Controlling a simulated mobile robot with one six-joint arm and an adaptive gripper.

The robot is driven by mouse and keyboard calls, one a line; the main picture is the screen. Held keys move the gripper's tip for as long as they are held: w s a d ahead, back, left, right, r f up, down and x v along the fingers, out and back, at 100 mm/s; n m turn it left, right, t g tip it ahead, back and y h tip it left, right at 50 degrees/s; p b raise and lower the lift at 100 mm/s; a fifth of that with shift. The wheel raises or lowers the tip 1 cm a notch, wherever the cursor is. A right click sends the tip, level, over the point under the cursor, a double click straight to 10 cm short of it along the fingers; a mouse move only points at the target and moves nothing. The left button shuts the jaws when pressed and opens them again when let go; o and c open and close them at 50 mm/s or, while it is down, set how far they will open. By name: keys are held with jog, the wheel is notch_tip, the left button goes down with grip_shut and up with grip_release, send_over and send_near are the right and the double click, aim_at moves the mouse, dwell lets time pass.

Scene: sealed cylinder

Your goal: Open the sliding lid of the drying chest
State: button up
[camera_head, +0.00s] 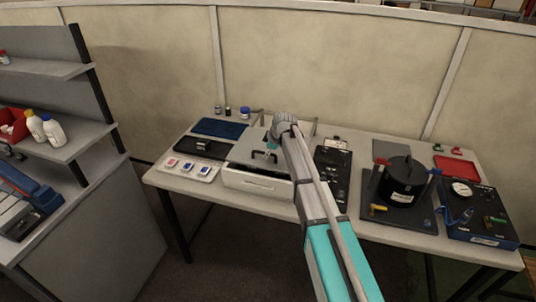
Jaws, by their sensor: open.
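The drying chest looks to be the pale grey box (256,184) on the middle left of the table. Its flat top, the sliding lid (246,151), appears to cover the chest. A small dark handle-like part stands on the lid. My arm reaches in from the lower right. My gripper (270,149) is over the lid, near the dark part, and is open. It is small in this view, and I cannot tell whether it touches the handle. My arm hides the right side of the chest.
Left of the chest are a tray with colored pieces (188,168), a black device (204,146) and a blue mat (219,128). A black panel (332,174) lies to the right. Farther right are a black cylinder (405,182) and a blue-black box (480,213). A wall stands behind.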

grip_shut()
dwell(0.3)
jog(key=w+d, duration=0.1)
jog(key=w, duration=0.4)
jog(key=w+d, duration=0.2)
jog(key=w, duration=0.4)
jog(key=w+d, duration=0.2)
jog(key=w, duration=0.3)
jog(key=shift+w, duration=0.4)
grip_release()
